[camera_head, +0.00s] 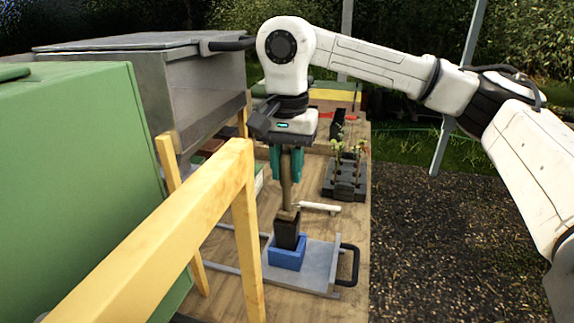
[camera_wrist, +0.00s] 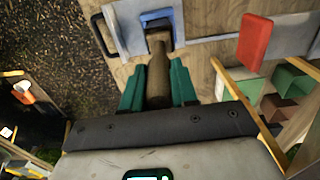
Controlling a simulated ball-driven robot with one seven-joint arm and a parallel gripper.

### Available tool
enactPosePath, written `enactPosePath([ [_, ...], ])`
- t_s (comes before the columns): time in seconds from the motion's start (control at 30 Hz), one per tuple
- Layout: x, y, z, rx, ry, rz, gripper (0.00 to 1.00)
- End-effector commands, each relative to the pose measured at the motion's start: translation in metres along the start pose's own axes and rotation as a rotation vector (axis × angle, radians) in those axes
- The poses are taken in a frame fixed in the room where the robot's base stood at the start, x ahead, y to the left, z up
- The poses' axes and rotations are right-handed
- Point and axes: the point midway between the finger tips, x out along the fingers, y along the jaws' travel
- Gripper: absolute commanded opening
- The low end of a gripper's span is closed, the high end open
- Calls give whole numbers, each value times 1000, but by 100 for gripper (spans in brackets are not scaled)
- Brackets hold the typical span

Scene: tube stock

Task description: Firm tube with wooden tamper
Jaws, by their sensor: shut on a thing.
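The wooden tamper (camera_head: 287,191) is a brown, upright stick held between the teal fingers of my gripper (camera_head: 287,176). It also shows in the wrist view (camera_wrist: 158,78), between the two fingers of my gripper (camera_wrist: 157,72). The dark square tube (camera_head: 287,232) stands upright in a blue holder (camera_head: 287,256) on a grey plate (camera_head: 318,262). The tamper's lower end is at the tube's mouth. I cannot tell how far it reaches inside. The blue holder also shows at the top of the wrist view (camera_wrist: 177,27), with the tube partly hidden by the tamper.
A yellow wooden frame (camera_head: 243,215) and a green box (camera_head: 70,190) stand close on the left. The plate has a black handle (camera_head: 350,266) on its right. A dark seedling tray (camera_head: 345,180) and a white bar (camera_head: 320,207) lie behind. A red block (camera_wrist: 255,38) shows in the wrist view.

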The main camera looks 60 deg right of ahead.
Motion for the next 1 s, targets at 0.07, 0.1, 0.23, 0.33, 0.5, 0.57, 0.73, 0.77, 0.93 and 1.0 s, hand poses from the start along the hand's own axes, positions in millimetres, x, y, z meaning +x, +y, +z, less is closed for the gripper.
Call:
enactPosePath([
  [0.07,0,0,0,0,0,0,0],
  [0.1,0,0,0,0,0,0,0],
  [0.23,0,0,0,0,0,0,0],
  [0.33,0,0,0,0,0,0,0],
  [0.5,4,0,0,0,0,0,0],
  [0.57,6,0,0,0,0,0,0],
  [0.73,10,0,0,0,0,0,0],
  [0.77,11,0,0,0,0,0,0],
  [0.93,16,0,0,0,0,0,0],
  [1.0,17,0,0,0,0,0,0],
])
